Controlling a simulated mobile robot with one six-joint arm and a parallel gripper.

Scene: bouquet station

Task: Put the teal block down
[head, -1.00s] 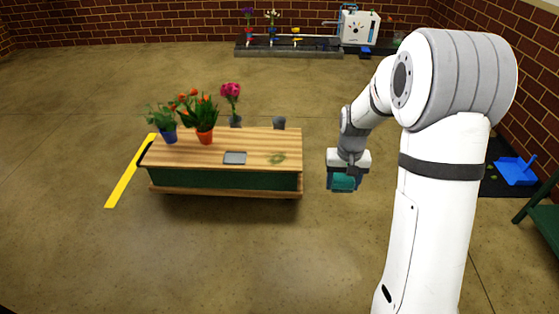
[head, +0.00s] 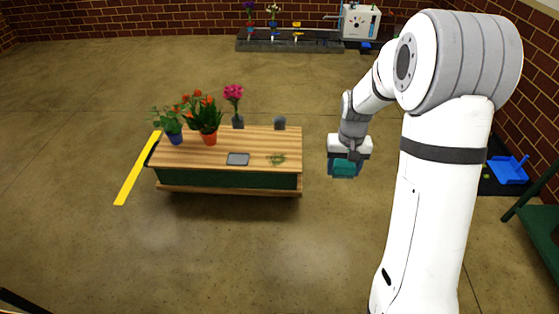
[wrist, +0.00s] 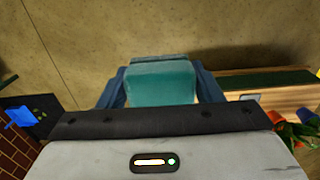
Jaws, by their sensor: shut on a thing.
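The teal block (head: 345,167) is held in my gripper (head: 346,172), to the right of the wooden bench. It also shows in the wrist view (wrist: 161,82), with a dark blue finger on each side. My gripper (wrist: 162,90) is shut on it. The block appears to be in the air over the bare floor, though its height is hard to judge. Part of it is hidden by the fingers.
The wooden bench (head: 215,151) carries a flat grey tablet-like thing (head: 238,159), a green sprig (head: 277,159), potted flowers (head: 209,139) and a grey cup (head: 280,123). A blue dustpan (head: 509,169) lies at the right. The floor in front is clear.

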